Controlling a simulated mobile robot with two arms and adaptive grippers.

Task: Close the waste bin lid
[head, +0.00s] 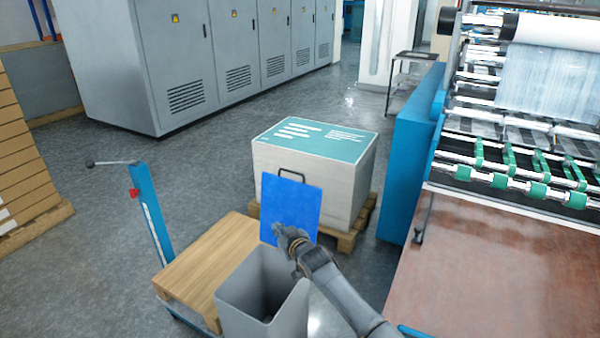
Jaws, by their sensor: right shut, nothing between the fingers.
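The grey waste bin (248,320) stands at the bottom centre of the head view, and its top is open. Its blue lid (303,204) stands up, roughly upright, at the back right of the bin. A dark handle shows at the lid's upper edge. My right gripper (280,230) is shut and empty. It is in front of the lower part of the lid and hides some of it; I cannot tell whether it touches the lid. My left gripper is not in view.
A wooden block on a blue trolley (200,270) stands left of the bin. A pallet stack with a teal top (318,138) is behind the lid. The laminating machine (520,130) and a brown table (500,270) are at right.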

